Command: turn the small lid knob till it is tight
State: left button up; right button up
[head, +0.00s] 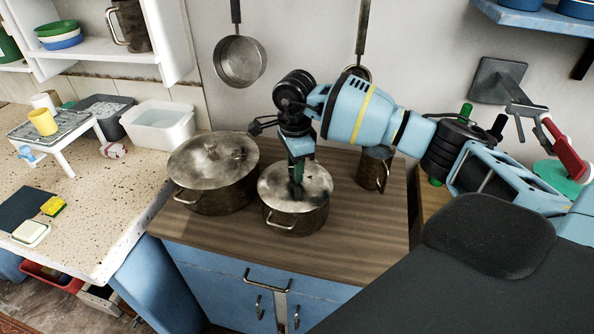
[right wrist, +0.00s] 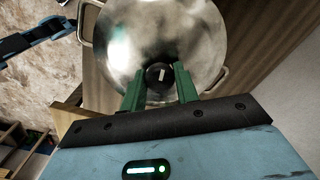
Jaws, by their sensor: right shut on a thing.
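The small pot (head: 296,218) stands on the wooden top with its shiny lid (head: 311,181) on it. The lid also fills the upper part of the right wrist view (right wrist: 190,35). The small lid knob (right wrist: 158,74) is black with a pale bar mark. My right gripper (head: 297,188) reaches down onto the lid from above. In the right wrist view its green fingers (right wrist: 159,85) are shut on the knob, one on each side. In the head view the fingers hide the knob. My left gripper is not in the head view.
A larger lidded pot (head: 217,190) stands close on the left. A dark metal mug (head: 375,168) stands behind on the right. A pan (head: 239,61) hangs on the wall above. The front of the wooden top (head: 220,240) is bare.

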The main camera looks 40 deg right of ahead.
jog(key=m+p, duration=0.1)
jog(key=m, duration=0.3)
jog(key=shift+r, duration=0.1)
jog(key=shift+m+p, duration=0.4)
jog(key=shift+m, duration=0.3)
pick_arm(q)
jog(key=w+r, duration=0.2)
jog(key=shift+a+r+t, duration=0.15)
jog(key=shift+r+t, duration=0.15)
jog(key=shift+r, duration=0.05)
pick_arm(e)
jog(key=o, duration=0.8)
